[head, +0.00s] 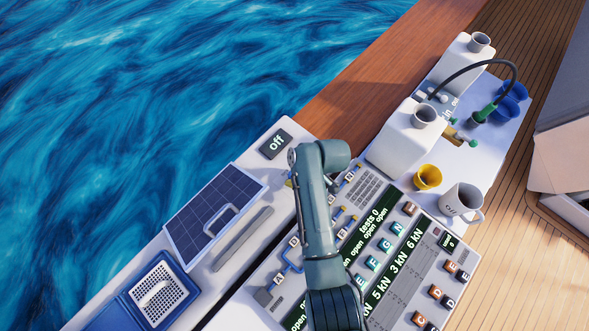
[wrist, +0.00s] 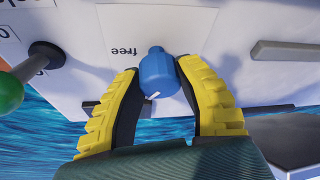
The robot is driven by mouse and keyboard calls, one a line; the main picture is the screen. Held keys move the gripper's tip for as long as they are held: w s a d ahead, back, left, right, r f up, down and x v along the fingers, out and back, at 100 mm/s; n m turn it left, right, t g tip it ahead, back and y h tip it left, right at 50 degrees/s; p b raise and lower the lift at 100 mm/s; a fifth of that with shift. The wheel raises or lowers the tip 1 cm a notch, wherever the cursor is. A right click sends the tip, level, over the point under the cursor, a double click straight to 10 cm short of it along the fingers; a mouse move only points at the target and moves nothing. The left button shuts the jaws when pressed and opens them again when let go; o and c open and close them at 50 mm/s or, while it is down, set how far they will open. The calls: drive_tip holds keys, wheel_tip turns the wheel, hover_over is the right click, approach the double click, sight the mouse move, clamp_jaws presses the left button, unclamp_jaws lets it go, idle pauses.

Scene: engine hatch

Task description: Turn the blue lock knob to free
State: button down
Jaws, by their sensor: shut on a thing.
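The blue lock knob (wrist: 158,76) is in the middle of the wrist view, on a white panel (wrist: 225,25). The word "free" (wrist: 123,51) is printed upside down on the panel, just left of the knob. My gripper (wrist: 157,68) has its two yellow-ribbed fingers on either side of the knob and is shut on it. A small white mark shows on the knob's near side; I cannot tell its exact direction. In the head view my arm covers the middle of the console, and neither the knob nor my fingertips can be made out there.
A green-ended lever (wrist: 10,92) stands left of my fingers, and a grey bar (wrist: 285,50) lies to the right. In the head view, a solar panel (head: 205,205), an "Off" display (head: 276,144), a white mug (head: 460,200) and a yellow cup (head: 427,177) surround my arm.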

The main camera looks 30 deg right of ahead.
drive_tip(key=m+h+p, duration=0.1)
drive_tip(key=m+p, duration=0.1)
drive_tip(key=m+h+p, duration=0.1)
drive_tip(key=m+p, duration=0.1)
drive_tip(key=m, duration=0.1)
drive_tip(key=shift+s+a+t, duration=0.1)
drive_tip(key=shift+s+t, duration=0.05)
drive_tip(key=shift+t, duration=0.25)
drive_tip(key=c, duration=1.8)
unclamp_jaws()
drive_tip(key=m+h+p, duration=0.1)
drive_tip(key=m, duration=0.2)
drive_tip(key=m+h, duration=0.1)
drive_tip(key=m, duration=0.1)
drive_tip(key=shift+f+m+p, duration=0.2)
drive_tip(key=shift+m+p, duration=0.15)
drive_tip(key=shift+m, duration=0.05)
drive_tip(key=o, duration=1.2)
drive_tip(key=shift+c, duration=0.2)
drive_tip(key=shift+r, duration=0.1)
drive_tip(key=shift+r, duration=0.1)
